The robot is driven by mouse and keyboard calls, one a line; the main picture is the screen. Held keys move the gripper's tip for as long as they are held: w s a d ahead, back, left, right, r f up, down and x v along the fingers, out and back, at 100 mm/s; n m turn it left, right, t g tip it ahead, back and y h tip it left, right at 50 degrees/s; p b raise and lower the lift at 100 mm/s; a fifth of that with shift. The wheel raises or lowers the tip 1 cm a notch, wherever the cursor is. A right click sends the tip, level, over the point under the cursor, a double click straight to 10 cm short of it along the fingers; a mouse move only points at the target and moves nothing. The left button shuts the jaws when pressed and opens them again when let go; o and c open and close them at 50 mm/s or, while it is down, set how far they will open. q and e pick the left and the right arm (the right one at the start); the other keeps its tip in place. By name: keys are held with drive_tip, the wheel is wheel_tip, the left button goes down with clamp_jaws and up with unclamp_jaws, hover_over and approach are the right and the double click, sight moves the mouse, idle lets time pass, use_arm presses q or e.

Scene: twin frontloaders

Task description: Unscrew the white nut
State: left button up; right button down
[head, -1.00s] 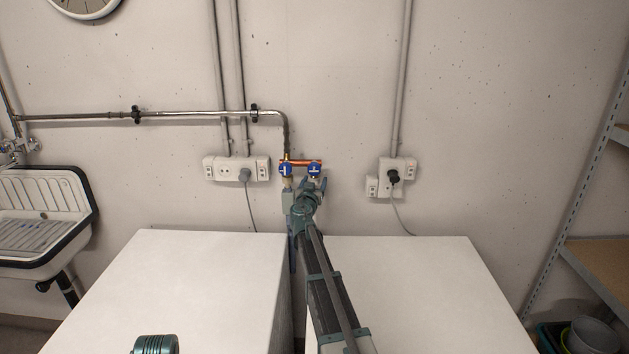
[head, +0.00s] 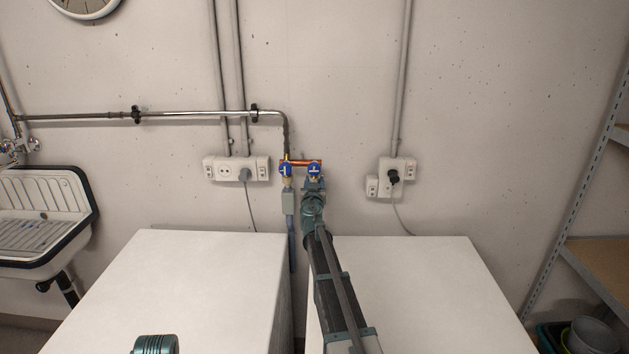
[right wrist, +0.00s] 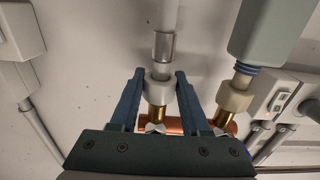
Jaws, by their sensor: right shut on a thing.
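The white nut (right wrist: 158,88) sits on a brass valve outlet below a copper pipe, with a grey hose end (right wrist: 163,46) joined to it. My right gripper (right wrist: 158,90) has its blue fingers on both sides of this nut and is shut on it. In the head view my right gripper (head: 314,184) is just under the right blue valve handle (head: 315,170), and it hides the nut there. A second pale nut (right wrist: 236,96) is on the neighbouring outlet, outside the fingers.
A grey-green box (right wrist: 268,35) hangs beside the gripper, under the left blue valve handle (head: 285,170). Sockets (head: 237,169) flank the valves on the wall. Two white machine tops (head: 180,280) stand below with a narrow gap. A sink (head: 45,215) is left, shelving (head: 600,255) right.

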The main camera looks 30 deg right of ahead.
drive_tip(key=m+g+h, duration=0.4)
drive_tip(key=h, duration=0.1)
drive_tip(key=shift+w+g, duration=0.2)
drive_tip(key=shift+g, duration=0.1)
drive_tip(key=shift+s+f+m+g+h, duration=0.1)
drive_tip(key=shift+s+m+g+h, duration=0.15)
drive_tip(key=shift+m+g+h, duration=0.4)
drive_tip(key=c, duration=0.5)
unclamp_jaws()
drive_tip(key=shift+d, duration=0.1)
drive_tip(key=shift+s+n+t+y, duration=0.25)
drive_tip(key=shift+n+t+y, duration=0.7)
drive_tip(key=shift+t+y, duration=0.25)
drive_tip(key=n+t+y, duration=0.2)
drive_tip(key=y, duration=0.1)
drive_tip(key=n+t+y, duration=0.1)
drive_tip(key=shift+w+n+t, duration=0.3)
drive_tip(key=shift+t, duration=0.05)
